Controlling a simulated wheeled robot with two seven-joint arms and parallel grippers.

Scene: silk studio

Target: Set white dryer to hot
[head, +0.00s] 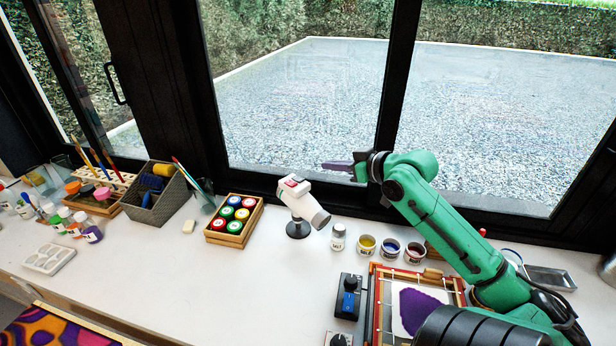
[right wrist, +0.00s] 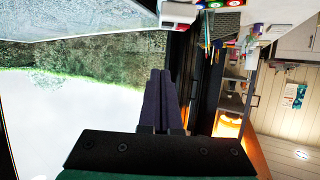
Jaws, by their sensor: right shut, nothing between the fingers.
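The white dryer (head: 302,201) stands tilted on a small dark stand in the middle of the table, in the head view. Its red switch panel (head: 291,182) faces up at its left end; the setting is too small to read. My right gripper (head: 324,166) is in the air to the right of the panel and a little above it, apart from it, fingers pointing left. Its fingers also show in the right wrist view (right wrist: 160,75), closed together with nothing between them. Part of the white dryer shows at the top of that view (right wrist: 178,14). My left gripper is not in view.
A wooden box of colored-lid jars (head: 234,218) stands left of the dryer. A salt jar (head: 338,238) and open paint jars (head: 390,250) stand to its right. A framed silk (head: 415,305) and dark control boxes (head: 347,297) lie in front. The window (head: 300,100) rises behind.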

